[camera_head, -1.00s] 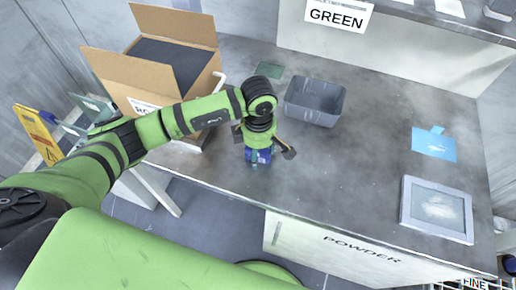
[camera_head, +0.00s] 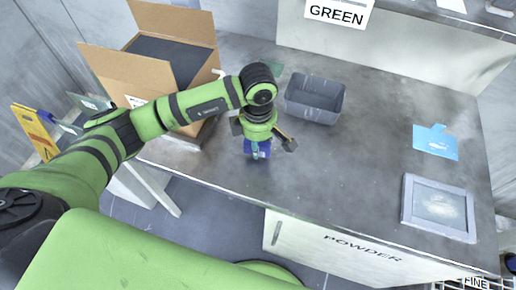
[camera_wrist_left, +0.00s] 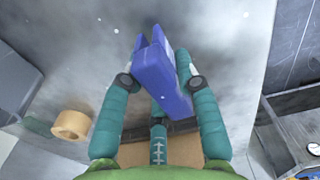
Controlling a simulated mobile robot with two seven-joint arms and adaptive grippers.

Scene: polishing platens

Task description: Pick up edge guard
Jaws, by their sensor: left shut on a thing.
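The edge guard (camera_wrist_left: 163,72) is a blue-purple channel-shaped piece. In the left wrist view it lies between the teal fingers of my left gripper (camera_wrist_left: 160,85), which is shut on it. In the head view my left gripper (camera_head: 257,149) points down over the front part of the grey bench, and the blue of the edge guard (camera_head: 263,150) shows at its fingers. The wrist hides part of the grip there, and I cannot tell the gap to the bench. My right gripper is not in view.
An open cardboard box (camera_head: 134,74) stands left of the gripper. A grey bin (camera_head: 314,101) stands behind it to the right. A blue sheet (camera_head: 435,142) and a grey framed panel (camera_head: 438,207) lie farther right. A tape roll (camera_wrist_left: 72,124) shows in the wrist view.

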